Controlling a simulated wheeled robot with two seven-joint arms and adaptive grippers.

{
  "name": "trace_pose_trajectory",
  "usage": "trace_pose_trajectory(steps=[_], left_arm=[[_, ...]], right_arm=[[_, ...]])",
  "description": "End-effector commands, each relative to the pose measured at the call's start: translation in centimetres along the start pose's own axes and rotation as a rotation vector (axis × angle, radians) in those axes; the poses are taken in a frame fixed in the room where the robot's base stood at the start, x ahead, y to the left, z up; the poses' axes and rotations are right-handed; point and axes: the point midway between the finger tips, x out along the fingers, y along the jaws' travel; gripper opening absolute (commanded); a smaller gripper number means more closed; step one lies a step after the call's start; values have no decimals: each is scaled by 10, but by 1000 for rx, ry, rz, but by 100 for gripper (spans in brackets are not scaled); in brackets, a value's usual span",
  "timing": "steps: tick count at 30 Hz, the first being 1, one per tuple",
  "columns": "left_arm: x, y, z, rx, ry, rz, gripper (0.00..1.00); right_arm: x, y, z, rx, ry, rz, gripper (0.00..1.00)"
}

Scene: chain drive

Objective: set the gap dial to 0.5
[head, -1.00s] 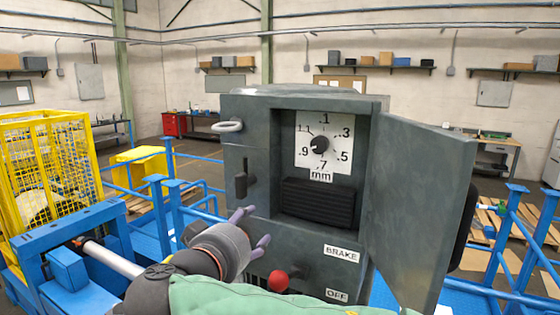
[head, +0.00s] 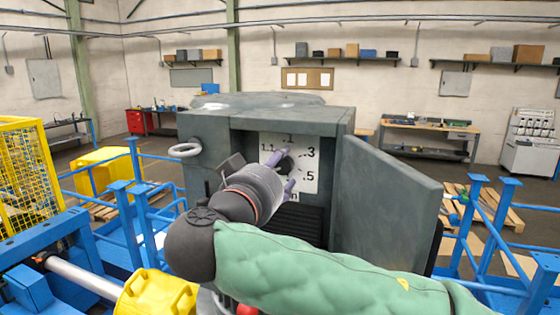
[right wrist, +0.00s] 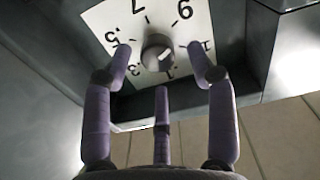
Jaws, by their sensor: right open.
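The gap dial (head: 310,180) is a white plate with black numbers inside the open grey cabinet (head: 215,130). Its round knob (right wrist: 157,52) shows in the right wrist view, where the plate appears upside down. My right gripper (head: 284,176) is in front of the dial, open, its fingers pointing at the plate. In the right wrist view two fingertips are on either side of the knob and a third is below it; I cannot tell whether they touch it. The gripper partly hides the knob and numbers in the head view. The knob's setting is unclear. My left gripper is out of view.
The cabinet door (head: 385,205) stands open to the right of the dial. A metal ring handle (head: 185,150) sticks out at the cabinet's left. A red knob (head: 247,309) shows low, below my right arm. Blue railings (head: 485,225) stand on both sides.

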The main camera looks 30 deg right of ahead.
Motion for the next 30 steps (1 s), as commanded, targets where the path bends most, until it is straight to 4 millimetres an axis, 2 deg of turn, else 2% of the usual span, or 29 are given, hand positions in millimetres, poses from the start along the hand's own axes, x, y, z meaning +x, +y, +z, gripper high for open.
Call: trace_pose_trajectory(steps=[6,16,17,22,30], left_arm=[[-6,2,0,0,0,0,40],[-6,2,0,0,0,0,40],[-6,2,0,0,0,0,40],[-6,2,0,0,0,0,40],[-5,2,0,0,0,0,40]], right_arm=[[18,0,0,0,0,0,58],[20,0,0,0,0,0,58],[20,0,0,0,0,0,52],[20,0,0,1,1,-1,4],[20,1,-2,-6,4,-1,2]])
